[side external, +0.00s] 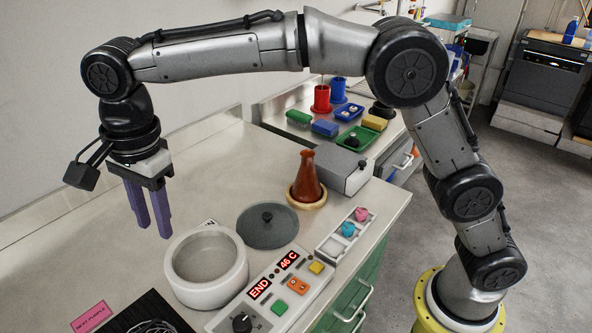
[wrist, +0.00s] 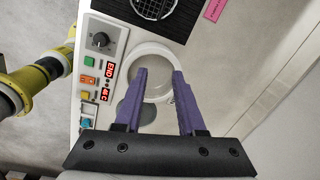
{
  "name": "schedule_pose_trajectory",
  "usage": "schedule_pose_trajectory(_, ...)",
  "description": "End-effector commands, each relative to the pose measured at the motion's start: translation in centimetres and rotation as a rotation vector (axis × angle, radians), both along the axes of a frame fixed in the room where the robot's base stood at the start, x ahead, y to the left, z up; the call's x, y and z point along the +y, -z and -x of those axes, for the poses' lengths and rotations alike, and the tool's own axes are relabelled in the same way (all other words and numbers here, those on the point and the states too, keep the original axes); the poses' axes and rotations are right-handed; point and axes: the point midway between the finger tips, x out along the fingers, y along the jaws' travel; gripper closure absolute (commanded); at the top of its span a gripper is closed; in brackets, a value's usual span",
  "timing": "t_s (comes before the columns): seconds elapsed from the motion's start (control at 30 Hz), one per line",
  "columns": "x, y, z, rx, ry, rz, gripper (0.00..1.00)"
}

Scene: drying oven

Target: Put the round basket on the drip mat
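The round basket (wrist: 153,7), a dark wire thing with a pale rim, lies over the black ridged drip mat (wrist: 189,22) at the top edge of the wrist view and is partly cut off. In the side view the basket (side external: 153,327) and mat (side external: 128,318) show at the bottom edge, the basket apparently resting on the mat. My gripper (side external: 153,231) has two purple fingers, spread apart with nothing between them. It hangs above the counter, behind the white round drying pot, apart from the basket. It also shows in the wrist view (wrist: 159,72).
The white pot (side external: 207,292) stands open and looks empty. Its grey lid (side external: 267,226) lies on the counter beside it. The control panel (side external: 273,290) reads END and 46 C. A brown flask (side external: 307,178) and grey box (side external: 343,168) stand farther back. The counter's left side is clear.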

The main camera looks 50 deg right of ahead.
Motion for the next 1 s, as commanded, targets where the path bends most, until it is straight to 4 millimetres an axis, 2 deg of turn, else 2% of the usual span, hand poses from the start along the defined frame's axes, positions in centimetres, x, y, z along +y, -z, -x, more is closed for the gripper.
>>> schedule_pose_trajectory(0.03,-2.8,-1.6,0.3,-0.026,-0.052,-0.007,0.61)
schedule_pose_trajectory(0.2,-10.8,-4.9,2.6,-0.112,-0.275,0.0,0.61)
schedule_pose_trajectory(0.37,-17.6,-6.4,6.3,-0.2,-0.483,0.036,0.61)
schedule_pose_trajectory(0.5,-22.7,-6.5,10.6,-0.272,-0.662,0.093,0.61)
schedule_pose_trajectory(0.6,-25.7,-5.7,13.9,-0.317,-0.789,0.148,0.61)
schedule_pose_trajectory(0.73,-28.8,-4.0,18.3,-0.363,-0.951,0.235,0.61)
schedule_pose_trajectory(0.9,-31.1,-1.1,22.7,-0.393,-1.121,0.341,0.61)
schedule_pose_trajectory(1.0,-31.7,0.1,24.1,-0.399,-1.185,0.382,0.61)
